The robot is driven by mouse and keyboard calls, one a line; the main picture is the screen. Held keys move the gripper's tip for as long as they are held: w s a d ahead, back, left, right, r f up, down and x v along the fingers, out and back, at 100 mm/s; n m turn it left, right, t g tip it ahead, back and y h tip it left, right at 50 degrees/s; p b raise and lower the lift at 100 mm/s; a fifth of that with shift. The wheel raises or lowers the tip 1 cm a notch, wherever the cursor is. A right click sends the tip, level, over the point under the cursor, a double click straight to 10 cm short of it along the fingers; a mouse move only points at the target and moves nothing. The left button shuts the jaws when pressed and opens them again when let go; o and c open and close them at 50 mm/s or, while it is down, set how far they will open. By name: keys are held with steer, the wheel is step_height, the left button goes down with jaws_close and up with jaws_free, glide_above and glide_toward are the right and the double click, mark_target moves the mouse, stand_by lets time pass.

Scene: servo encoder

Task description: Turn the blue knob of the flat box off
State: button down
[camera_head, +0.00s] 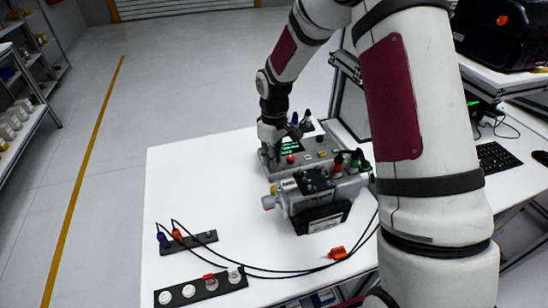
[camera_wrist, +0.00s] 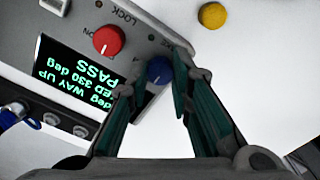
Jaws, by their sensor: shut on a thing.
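The flat box (camera_wrist: 110,12) is grey and fills the upper left of the wrist view, with a black screen (camera_wrist: 75,75) in green letters that include "PASS". Its blue knob (camera_wrist: 159,70) sits near the box's edge, between the tips of my gripper (camera_wrist: 165,85). The gripper is shut on the blue knob, with a green-padded finger on each side. A red knob (camera_wrist: 109,40) is beside it, near the word "LOCK". In the head view my gripper (camera_head: 268,153) is at the left end of the flat box (camera_head: 318,163); the blue knob is hidden there.
A grey motor-like device (camera_head: 315,190) stands on the white table (camera_head: 180,165) in front of the box. Black strips (camera_head: 200,290) with round fittings and black cables (camera_head: 255,268) lie at the front. An orange clip (camera_head: 337,253) is nearby. The table's left part is clear.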

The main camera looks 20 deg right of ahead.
steer(key=c, duration=1.4)
jaws_free()
step_height(320, 180, up, 12)
steer(key=s+r+m+t, duration=0.2)
steer(key=s+r+m, duration=0.1)
steer(key=s+r, duration=1)
steer(key=s+m+t, duration=0.1)
steer(key=s, duration=0.4)
steer(key=s+r+m+t, duration=0.1)
steer(key=s, duration=0.5)
steer(key=s+r+m+t, duration=0.1)
steer(key=s, duration=0.5)
steer(key=shift+d+m, duration=0.1)
steer(key=shift+m, duration=0.3)
